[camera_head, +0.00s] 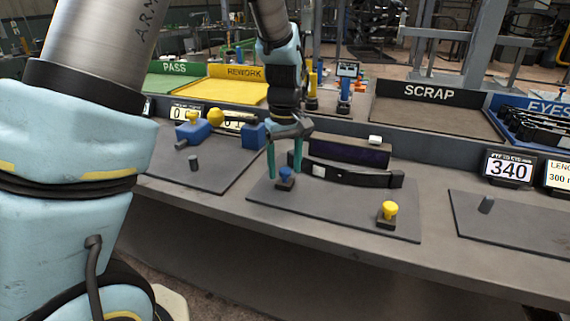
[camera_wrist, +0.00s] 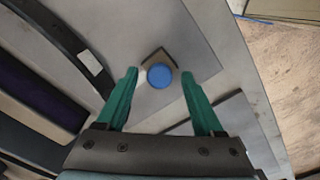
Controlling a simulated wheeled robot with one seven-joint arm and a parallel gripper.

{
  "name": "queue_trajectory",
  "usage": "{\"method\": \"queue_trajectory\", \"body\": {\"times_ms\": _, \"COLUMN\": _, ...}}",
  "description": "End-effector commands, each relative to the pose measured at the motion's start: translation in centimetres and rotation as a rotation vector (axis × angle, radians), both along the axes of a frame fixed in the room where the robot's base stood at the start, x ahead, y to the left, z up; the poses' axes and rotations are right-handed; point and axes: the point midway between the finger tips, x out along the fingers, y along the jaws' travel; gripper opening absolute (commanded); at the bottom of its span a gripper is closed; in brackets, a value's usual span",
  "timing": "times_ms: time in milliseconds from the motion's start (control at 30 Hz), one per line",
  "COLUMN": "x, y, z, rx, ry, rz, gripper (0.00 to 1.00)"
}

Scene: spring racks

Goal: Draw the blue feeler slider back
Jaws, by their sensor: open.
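The blue feeler slider (camera_head: 285,176) stands on a dark plate (camera_head: 330,217) on the bench, a blue knob on a small dark base. The wrist view shows its round blue top (camera_wrist: 160,76) from above, between and slightly beyond my fingertips. My gripper (camera_head: 284,172) is open, its two green fingers pointing down on either side of the knob. In the wrist view my gripper (camera_wrist: 160,80) shows a clear gap between each finger and the knob. I cannot tell the exact height of the fingertips over the plate.
A dark curved spring (camera_head: 350,176) with a white label lies behind the slider, before a dark display box (camera_head: 348,151). A yellow knob (camera_head: 389,211) stands at the plate's right front. A blue clamp with a yellow knob (camera_head: 193,128) is to the left. Bare plate lies between the two knobs.

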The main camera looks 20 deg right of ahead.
Motion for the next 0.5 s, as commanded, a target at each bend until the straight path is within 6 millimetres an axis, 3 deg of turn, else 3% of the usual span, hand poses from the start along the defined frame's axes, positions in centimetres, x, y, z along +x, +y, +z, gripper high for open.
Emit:
{"method": "queue_trajectory", "body": {"times_ms": 167, "x": -0.01, "y": -0.01, "z": 0.01, "rx": 0.000, "ry": 0.000, "rz": 0.000, "gripper": 0.67}}
{"method": "queue_trajectory", "body": {"times_ms": 500, "x": -0.01, "y": -0.01, "z": 0.04, "rx": 0.000, "ry": 0.000, "rz": 0.000, "gripper": 0.28}}
